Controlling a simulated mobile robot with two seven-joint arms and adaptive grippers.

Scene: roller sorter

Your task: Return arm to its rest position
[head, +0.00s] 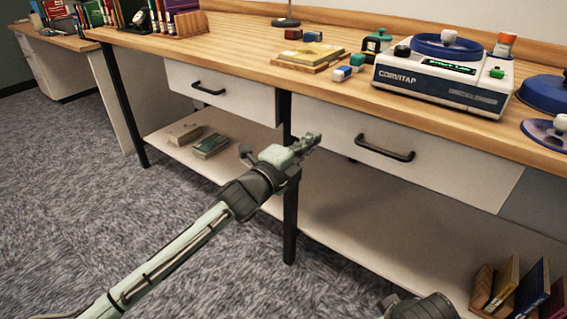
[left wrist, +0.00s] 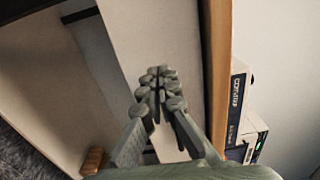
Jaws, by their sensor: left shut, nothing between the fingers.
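My left gripper (head: 308,141) is in front of the workbench in the head view, below the tabletop edge and near the table leg between the two drawers. Its fingers are shut with nothing between them. In the left wrist view the gripper (left wrist: 158,82) shows with its fingertips together, against the pale drawer front and the wooden table edge. My left arm reaches in from the lower left of the head view. Part of my other arm shows at the bottom right edge; its gripper is not visible.
The wooden tabletop (head: 235,45) carries a white-and-blue machine (head: 443,80), small blocks and books. Drawer handles (head: 385,148) stick out from the front. The lower shelf (head: 370,230) holds two boxes and several books (head: 525,290). The carpeted floor at left is clear.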

